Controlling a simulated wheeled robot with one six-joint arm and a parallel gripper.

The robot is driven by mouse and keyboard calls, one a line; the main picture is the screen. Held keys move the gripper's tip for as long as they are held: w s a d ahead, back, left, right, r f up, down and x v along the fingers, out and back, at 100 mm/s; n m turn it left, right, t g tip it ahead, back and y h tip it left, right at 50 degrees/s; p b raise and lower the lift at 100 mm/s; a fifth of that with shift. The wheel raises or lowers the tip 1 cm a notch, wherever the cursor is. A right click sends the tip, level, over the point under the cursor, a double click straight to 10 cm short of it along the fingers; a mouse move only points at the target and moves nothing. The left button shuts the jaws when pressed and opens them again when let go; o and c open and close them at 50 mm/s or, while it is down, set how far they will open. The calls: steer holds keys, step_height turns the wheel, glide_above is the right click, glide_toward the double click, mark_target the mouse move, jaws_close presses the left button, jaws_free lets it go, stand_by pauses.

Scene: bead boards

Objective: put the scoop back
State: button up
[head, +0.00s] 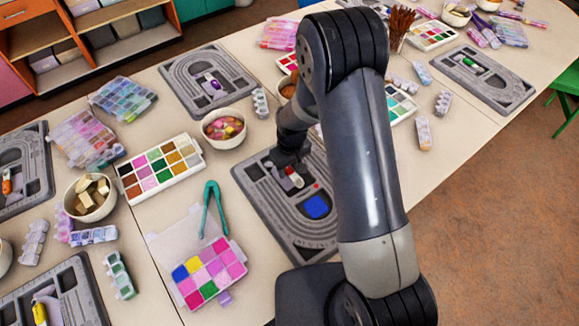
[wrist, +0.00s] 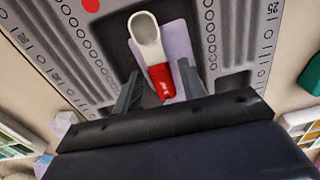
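The scoop (wrist: 147,38) has a white bowl and a red handle. It lies in a recess of the grey bead board, partly over a lilac piece (wrist: 178,40). In the head view the scoop (head: 294,177) is partly hidden beside my gripper (head: 288,162). In the wrist view my gripper (wrist: 160,88) is open, with one finger on each side of the red handle and a gap visible on both sides.
Other boards (head: 208,82) lie around. Bare table shows at the front left of the board.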

mark_target(290, 170)
steer(key=shift+r+p, duration=0.5)
steer(key=shift+p, duration=0.1)
step_height(290, 170, up, 12)
steer(key=shift+d+b, duration=0.2)
steer(key=shift+b, duration=0.2)
steer(key=shift+s+a, duration=0.1)
steer(key=shift+a, duration=0.05)
steer(key=shift+c, duration=0.5)
